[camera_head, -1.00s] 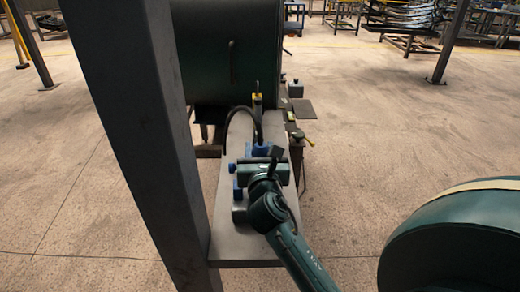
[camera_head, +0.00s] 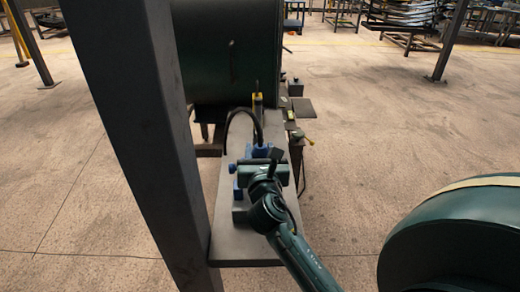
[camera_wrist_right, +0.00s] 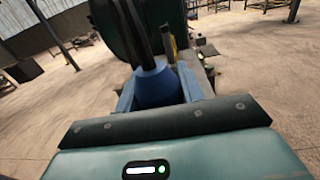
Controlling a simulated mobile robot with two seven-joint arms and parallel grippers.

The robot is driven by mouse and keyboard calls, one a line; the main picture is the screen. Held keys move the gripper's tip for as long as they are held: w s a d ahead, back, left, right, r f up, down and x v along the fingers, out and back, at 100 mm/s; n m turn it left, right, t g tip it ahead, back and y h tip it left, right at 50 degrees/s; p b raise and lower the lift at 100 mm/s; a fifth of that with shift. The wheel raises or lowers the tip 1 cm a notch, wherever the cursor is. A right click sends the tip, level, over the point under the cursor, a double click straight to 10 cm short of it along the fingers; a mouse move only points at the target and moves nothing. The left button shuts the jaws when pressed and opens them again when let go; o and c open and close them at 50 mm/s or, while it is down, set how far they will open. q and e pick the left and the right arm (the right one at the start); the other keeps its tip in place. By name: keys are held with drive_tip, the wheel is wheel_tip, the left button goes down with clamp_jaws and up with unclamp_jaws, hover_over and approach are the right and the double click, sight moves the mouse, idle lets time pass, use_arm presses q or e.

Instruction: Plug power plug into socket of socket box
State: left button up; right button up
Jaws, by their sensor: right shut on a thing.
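The blue power plug (camera_wrist_right: 158,85) with a black cable is between the fingers of my right gripper (camera_wrist_right: 158,98), which is shut on it. In the head view, the plug's blue body (camera_head: 261,150) shows just beyond my right gripper (camera_head: 261,158), above the grey bench. The cable arches up and to the left from it. Blue and dark parts, probably the socket box (camera_head: 239,186), show just left of my right gripper, partly covered by it. I cannot tell whether the plug touches the socket; its lower end is hidden. My left gripper is not in view.
The narrow grey bench (camera_head: 232,246) has bare room at its near end. A grey post (camera_head: 150,150) stands close on its left. A large dark green cylinder (camera_head: 232,50) is behind it. A yellow-and-black item (camera_head: 257,103) and small boxes stand near the far end.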

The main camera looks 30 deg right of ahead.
idle(0.5)
drive_tip(key=shift+p, duration=0.3)
drive_tip(key=shift+f+b, duration=0.4)
drive_tip(key=shift+f, duration=0.15)
idle(0.3)
drive_tip(key=shift+f+b, duration=1.2)
drive_tip(key=shift+f, duration=0.6)
drive_tip(key=o, duration=1.1)
drive_tip(key=shift+o, duration=0.2)
